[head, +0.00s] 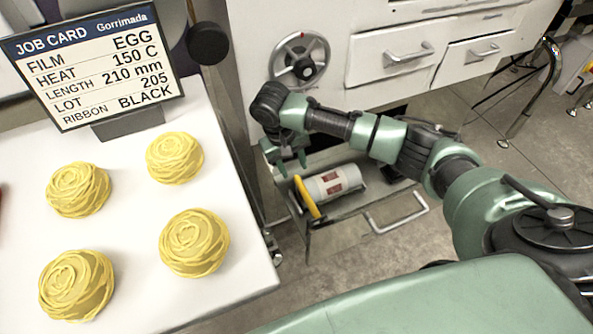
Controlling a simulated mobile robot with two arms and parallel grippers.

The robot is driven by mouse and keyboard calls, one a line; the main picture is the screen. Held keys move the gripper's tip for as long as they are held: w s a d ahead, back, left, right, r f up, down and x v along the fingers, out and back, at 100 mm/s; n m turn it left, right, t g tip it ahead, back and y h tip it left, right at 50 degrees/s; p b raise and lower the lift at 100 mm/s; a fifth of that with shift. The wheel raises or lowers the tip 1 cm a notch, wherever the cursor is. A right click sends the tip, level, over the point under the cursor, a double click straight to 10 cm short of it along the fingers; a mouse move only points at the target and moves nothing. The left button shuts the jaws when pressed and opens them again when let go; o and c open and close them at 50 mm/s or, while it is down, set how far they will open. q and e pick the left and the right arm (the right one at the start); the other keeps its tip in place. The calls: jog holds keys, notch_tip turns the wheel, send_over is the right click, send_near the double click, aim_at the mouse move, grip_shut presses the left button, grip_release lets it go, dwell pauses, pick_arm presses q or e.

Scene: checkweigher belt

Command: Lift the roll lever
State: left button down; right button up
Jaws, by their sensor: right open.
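My right gripper (290,165) is open and points down, at the left end of a low open drawer and apart from the knob. My left gripper is out of view.
A white table (120,225) at left holds several yellow pasta nests (175,157) and a job card (93,62). A handwheel (299,60) and closed drawers (392,55) are on the white cabinet behind my right arm. The open drawer has a handle (398,222).

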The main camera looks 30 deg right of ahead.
aim_at(298, 179)
jog(key=f, duration=0.2)
jog(key=d+f+b, duration=0.1)
jog(key=f, duration=0.2)
jog(key=shift+s, duration=0.1)
jog(key=shift+f, duration=0.25)
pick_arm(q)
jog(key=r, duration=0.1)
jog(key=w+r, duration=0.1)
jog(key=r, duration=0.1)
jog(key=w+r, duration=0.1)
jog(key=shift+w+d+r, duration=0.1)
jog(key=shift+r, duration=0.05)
pick_arm(e)
grip_shut()
dwell(0.5)
